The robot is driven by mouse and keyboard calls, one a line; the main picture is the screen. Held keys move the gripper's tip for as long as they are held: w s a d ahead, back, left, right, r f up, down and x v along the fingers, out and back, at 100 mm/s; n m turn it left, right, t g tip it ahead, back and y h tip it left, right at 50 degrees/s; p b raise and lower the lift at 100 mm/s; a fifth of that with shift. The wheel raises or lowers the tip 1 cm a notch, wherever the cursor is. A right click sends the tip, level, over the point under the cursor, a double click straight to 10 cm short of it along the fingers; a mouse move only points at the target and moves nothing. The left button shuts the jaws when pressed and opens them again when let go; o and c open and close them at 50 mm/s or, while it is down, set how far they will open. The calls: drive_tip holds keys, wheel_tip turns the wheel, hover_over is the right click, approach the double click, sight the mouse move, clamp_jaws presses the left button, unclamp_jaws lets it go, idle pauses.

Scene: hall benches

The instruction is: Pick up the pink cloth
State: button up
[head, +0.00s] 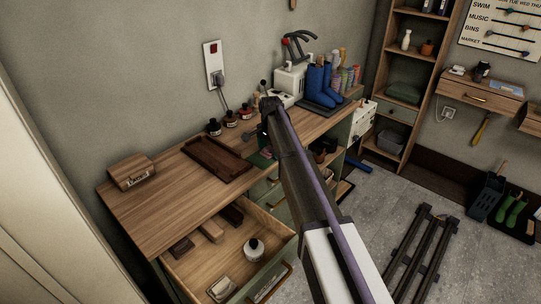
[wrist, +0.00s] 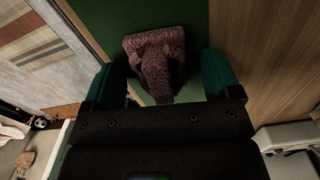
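The pink cloth (wrist: 158,62) shows in the wrist view as a dark pink, folded, rumpled bundle on a green surface (wrist: 148,14). My gripper (wrist: 162,62) is open, with a teal finger on either side of the cloth's near part. I cannot tell how far the fingertips are above the surface.
The wooden bench (head: 150,215) holds a brown tray (head: 205,158), several small bottles and blue boots (head: 318,85). An open drawer (head: 200,270) juts out at the front left, with a dark-topped jar (head: 254,250) inside. A dark rack (head: 420,250) stands on the floor at right.

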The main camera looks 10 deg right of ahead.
drive_tip(key=c, duration=1)
